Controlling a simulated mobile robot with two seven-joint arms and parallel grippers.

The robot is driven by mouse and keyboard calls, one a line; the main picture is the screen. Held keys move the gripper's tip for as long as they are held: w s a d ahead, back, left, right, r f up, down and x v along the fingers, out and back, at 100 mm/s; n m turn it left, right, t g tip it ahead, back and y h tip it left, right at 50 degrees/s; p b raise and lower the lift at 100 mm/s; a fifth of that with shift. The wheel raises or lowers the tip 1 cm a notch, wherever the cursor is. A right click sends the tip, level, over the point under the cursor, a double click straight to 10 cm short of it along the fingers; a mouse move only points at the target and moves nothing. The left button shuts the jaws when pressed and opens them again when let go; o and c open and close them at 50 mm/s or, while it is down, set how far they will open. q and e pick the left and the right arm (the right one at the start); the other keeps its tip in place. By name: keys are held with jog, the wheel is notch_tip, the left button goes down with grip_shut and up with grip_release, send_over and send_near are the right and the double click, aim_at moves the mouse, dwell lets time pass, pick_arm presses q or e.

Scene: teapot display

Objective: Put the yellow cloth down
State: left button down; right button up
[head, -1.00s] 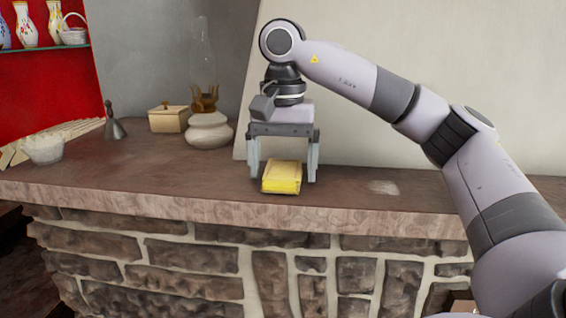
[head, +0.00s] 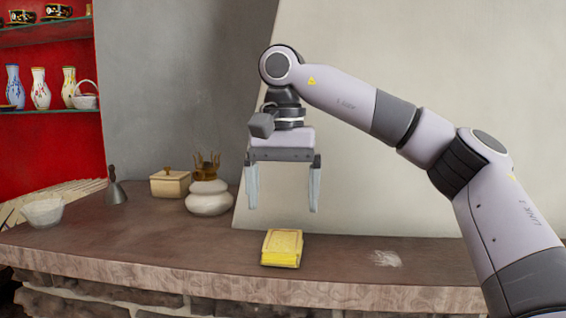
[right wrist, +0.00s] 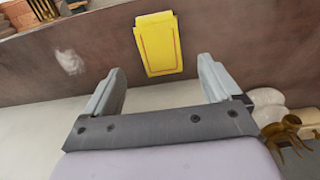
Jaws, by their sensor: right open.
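The yellow cloth (head: 283,248) is a folded, block-like bundle lying on the brown counter (head: 190,262), near its front edge. It also shows in the right wrist view (right wrist: 158,44), beyond the fingertips and between their lines. My right gripper (head: 283,208) points down above the cloth, open and empty, with a clear gap between its fingertips and the cloth. In the right wrist view the two fingers (right wrist: 160,78) are wide apart with nothing between them. My left gripper is in neither view.
On the counter's left stand a white bowl (head: 43,211), a dark bell-shaped thing (head: 116,190), a lidded box (head: 170,184) and a round white pot (head: 208,199). A pale smudge (head: 385,258) lies right of the cloth. Shelves with vases (head: 39,90) are at far left.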

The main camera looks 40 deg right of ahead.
jog(key=shift+r, duration=2.5)
